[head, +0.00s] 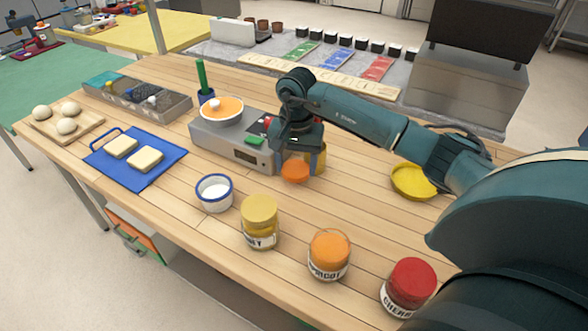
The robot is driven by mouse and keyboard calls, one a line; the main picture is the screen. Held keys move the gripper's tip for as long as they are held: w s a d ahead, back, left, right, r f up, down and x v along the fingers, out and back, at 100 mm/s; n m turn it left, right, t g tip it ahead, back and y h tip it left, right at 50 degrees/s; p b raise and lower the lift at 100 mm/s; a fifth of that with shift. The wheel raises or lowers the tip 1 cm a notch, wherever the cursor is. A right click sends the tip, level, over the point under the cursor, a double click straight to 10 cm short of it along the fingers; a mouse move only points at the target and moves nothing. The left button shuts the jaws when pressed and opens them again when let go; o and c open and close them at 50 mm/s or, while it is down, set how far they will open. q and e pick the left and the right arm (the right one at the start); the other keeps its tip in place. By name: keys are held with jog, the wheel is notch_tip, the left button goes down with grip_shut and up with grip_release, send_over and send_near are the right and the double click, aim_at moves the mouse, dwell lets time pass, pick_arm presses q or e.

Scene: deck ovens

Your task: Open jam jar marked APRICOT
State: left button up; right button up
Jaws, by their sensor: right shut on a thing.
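The jar labelled APRICOT (328,257), the A partly hidden by the label's curve, stands upright near the table's front edge, orange at the top. I cannot tell whether a lid is on it. My right gripper (297,158) is away from this jar, farther back beside the grey scale. It is shut on a small round orange thing (296,172) that looks like a lid, just above or at the table; contact is unclear. A yellowish thing (320,157) shows partly behind the gripper. My left gripper is out of view.
A yellow-lidded jar (260,220) and a red CHERRY jar (408,287) flank the apricot jar. A white bowl with blue rim (214,193), a blue tray (138,173), a scale (236,142) and a yellow dish (414,181) stand around. Bare wood lies right of the gripper.

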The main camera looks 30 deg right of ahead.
aim_at(296, 168)
jog(key=shift+f, duration=1.55)
jog(key=shift+f, duration=0.1)
jog(key=shift+f, duration=0.15)
jog(key=o, duration=0.8)
notch_tip(296, 168, up, 12)
jog(key=shift+f+b, duration=0.1)
jog(key=shift+b, duration=0.65)
jog(key=shift+r, duration=0.35)
